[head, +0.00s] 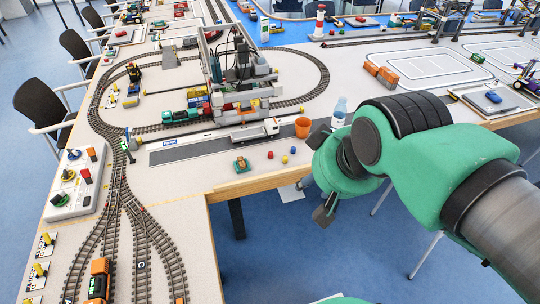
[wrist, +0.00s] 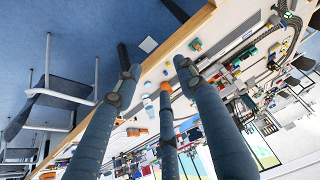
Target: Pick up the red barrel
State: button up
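A small red piece (head: 270,154), probably the red barrel, stands on the pale table near its front edge, beside a small blue piece (head: 284,159) and a yellow one (head: 293,150). In the wrist view the small pieces near the edge are too small to tell apart surely. My gripper (head: 325,208) hangs beyond the front edge, to the right of and nearer than the red piece, apart from it. In the wrist view its long dark fingers (wrist: 150,62) are spread, with nothing held between them.
An orange cup (head: 303,127) and a clear bottle (head: 339,112) stand right of the barrels. A green-and-tan block (head: 241,164) sits to their left. A white truck (head: 255,131) is on the dark road behind. A gantry crane (head: 240,75) rises further back. Blue floor (head: 290,250) lies below the edge.

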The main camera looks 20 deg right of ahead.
dwell(0.4)
jog(key=w+d+f+g+p, duration=0.1)
jog(key=w+f+p, duration=0.1)
jog(key=w, duration=1.1)
jog(key=w+d+f+p, duration=0.1)
jog(key=w+f+p, duration=0.1)
jog(key=w, duration=1.1)
jog(key=w+d+f+p, duration=0.1)
jog(key=w+f, duration=0.8)
jog(key=f, duration=0.2)
jog(key=w+d+f+g+p, duration=0.1)
jog(key=w+d+f, duration=0.1)
jog(key=w+f, duration=0.8)
jog(key=shift+f+p, duration=0.3)
jog(key=shift+f, duration=0.95)
jog(key=b, duration=0.2)
send_over(271, 155)
jog(key=shift+s+d+f, duration=0.1)
jog(key=shift+s+f, duration=0.1)
jog(key=shift+f, duration=1.85)
jog(key=shift+s+f, duration=0.2)
jog(key=shift+f, duration=1.85)
